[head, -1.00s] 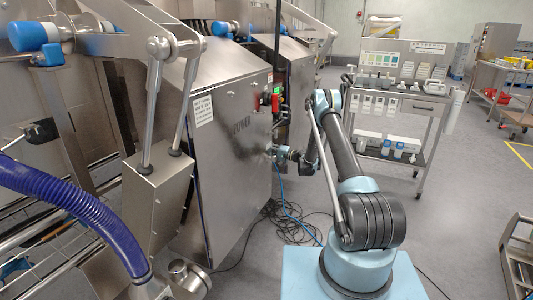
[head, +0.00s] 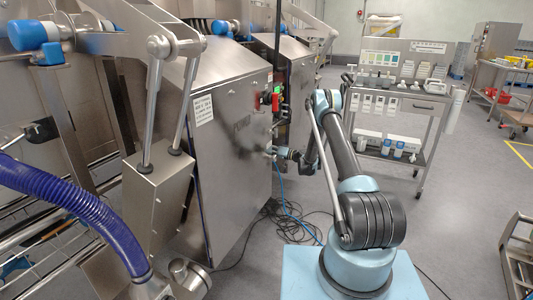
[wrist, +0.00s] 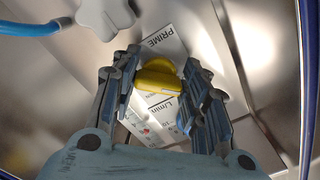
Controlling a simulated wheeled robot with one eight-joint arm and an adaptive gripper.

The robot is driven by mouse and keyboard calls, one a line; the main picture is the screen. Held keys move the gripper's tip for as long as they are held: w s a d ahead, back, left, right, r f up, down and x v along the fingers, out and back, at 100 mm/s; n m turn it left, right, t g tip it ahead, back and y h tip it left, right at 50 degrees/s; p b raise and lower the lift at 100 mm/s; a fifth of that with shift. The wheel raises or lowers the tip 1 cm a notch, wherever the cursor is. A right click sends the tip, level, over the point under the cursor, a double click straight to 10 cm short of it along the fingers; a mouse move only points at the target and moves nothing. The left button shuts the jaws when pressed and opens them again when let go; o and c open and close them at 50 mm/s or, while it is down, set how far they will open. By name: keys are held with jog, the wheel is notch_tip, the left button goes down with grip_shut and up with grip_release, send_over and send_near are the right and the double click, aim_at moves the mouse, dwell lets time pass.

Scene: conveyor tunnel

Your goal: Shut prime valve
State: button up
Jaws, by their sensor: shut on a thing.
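The prime valve shows in the wrist view as a yellow handle (wrist: 155,76) on a steel panel. A white label (wrist: 160,45) reading "PRIME" lies behind it, with further print and small coloured marks below. My gripper (wrist: 160,84) has one finger on each side of the yellow handle and is shut on it. In the head view my gripper (head: 277,152) reaches the right side of the steel machine cabinet (head: 232,150). The valve itself is too small to make out there. The fingers cover part of the label.
A blue hose (wrist: 30,29) and a pale grey fitting (wrist: 105,15) sit close to the fingers at the upper left. Black cables (head: 290,225) lie on the floor below my arm. A steel cart (head: 405,110) with bottles and boxes stands behind the arm. Open floor lies to the right.

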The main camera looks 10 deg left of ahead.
dwell(0.4)
jog(key=o, duration=1.1)
jog(key=shift+d, duration=0.15)
jog(key=v, duration=1.1)
jog(key=shift+s+d, duration=0.15)
jog(key=shift+d, duration=0.25)
